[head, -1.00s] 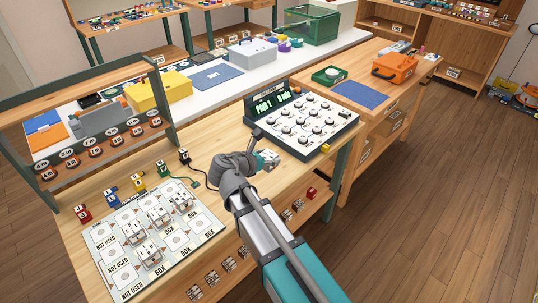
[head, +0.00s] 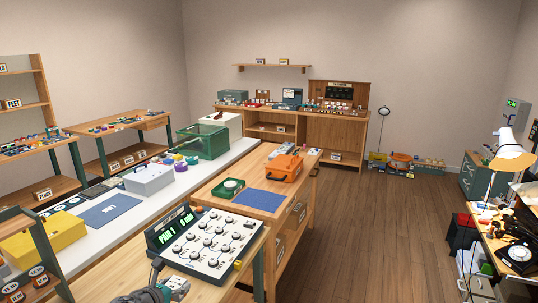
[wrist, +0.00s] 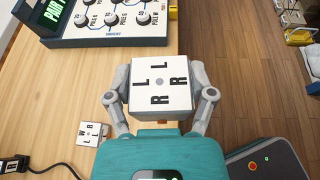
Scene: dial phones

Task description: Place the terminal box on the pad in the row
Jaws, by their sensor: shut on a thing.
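A white terminal box (wrist: 161,83) with black L and R letters on its face is between the two fingers of my gripper (wrist: 164,106) in the wrist view. The gripper is shut on it, over the wooden bench (wrist: 62,95) near its right edge. A white box at the bottom edge of the head view (head: 178,284) appears to be this one. A second white lettered box (wrist: 92,134) sits on the bench to the lower left in the wrist view. The row of pads is in neither current view.
A dial console (head: 208,243) with a lit display stands just beyond my gripper; its corner shows at the top of the wrist view (wrist: 112,22). A black plug (wrist: 14,164) and cable lie at lower left. Open floor (wrist: 262,85) lies right of the bench.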

